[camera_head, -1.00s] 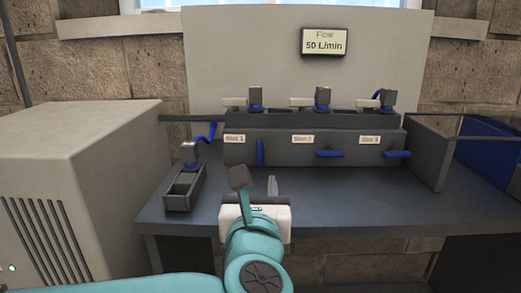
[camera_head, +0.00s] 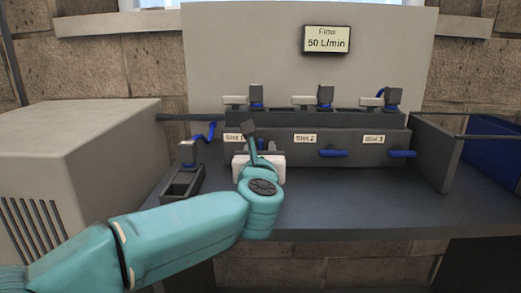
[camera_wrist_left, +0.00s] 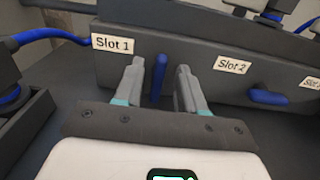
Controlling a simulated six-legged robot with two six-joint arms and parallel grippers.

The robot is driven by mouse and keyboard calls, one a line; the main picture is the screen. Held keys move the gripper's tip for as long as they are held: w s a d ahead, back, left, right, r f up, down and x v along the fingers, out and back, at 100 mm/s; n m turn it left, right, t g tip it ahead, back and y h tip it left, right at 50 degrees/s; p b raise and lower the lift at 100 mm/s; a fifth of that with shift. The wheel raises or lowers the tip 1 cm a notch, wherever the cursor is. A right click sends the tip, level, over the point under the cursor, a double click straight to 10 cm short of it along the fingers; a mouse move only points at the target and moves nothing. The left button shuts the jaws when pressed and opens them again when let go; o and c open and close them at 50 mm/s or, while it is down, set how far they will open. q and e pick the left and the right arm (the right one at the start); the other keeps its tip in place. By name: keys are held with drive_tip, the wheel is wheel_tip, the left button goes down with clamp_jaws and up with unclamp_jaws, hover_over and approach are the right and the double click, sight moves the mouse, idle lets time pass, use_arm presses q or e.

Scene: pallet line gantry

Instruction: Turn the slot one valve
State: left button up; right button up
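The slot one valve is a blue handle standing upright on the dark panel (camera_head: 360,150). In the left wrist view the blue handle (camera_wrist_left: 158,79) is between the two fingers of my left gripper (camera_wrist_left: 158,80), with a gap on each side. The Slot 1 label (camera_wrist_left: 113,45) is just left of it. In the head view my left gripper (camera_head: 262,146) is in front of the handle and hides most of it. The fingers are open. My right gripper is in neither view.
The Slot 2 handle (camera_head: 333,153) and Slot 3 handle (camera_head: 402,154) lie horizontal. A flow display (camera_head: 327,39) reads 50 L/min. A dark holder (camera_head: 182,186) with a blue hose stands at left, beside a large grey box (camera_head: 70,150). The bench front is clear at right.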

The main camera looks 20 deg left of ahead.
use_arm(q)
drive_tip(key=shift+w+a, duration=0.15)
drive_tip(key=shift+w, duration=0.45)
drive_tip(key=shift+c, duration=0.4)
clamp_jaws()
